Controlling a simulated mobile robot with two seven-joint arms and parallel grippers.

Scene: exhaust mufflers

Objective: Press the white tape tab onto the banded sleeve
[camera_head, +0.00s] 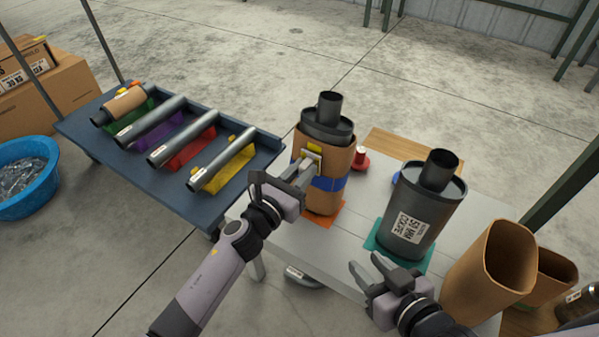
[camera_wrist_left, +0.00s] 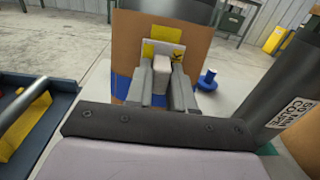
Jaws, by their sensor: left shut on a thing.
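A dark muffler (camera_head: 327,124) stands upright on an orange mat (camera_head: 322,222), wrapped in a brown cardboard sleeve (camera_head: 338,160) with a blue band (camera_head: 328,184) around it. My left gripper (camera_head: 309,164) is at the sleeve's near side, just above the band. In the left wrist view its fingers (camera_wrist_left: 162,84) are shut on the white tape tab (camera_wrist_left: 163,63), in front of a pale patch with yellow marks on the sleeve. I cannot tell whether the tab touches the sleeve. My right gripper (camera_head: 378,270) is open and empty, near the table's front edge.
A second muffler (camera_head: 417,222) stands bare on a teal mat (camera_head: 380,246) to the right. An empty cardboard sleeve (camera_head: 490,268) is at the right front. A red spool (camera_head: 360,160) stands behind. A blue rack (camera_head: 190,200) with several pipes is at left.

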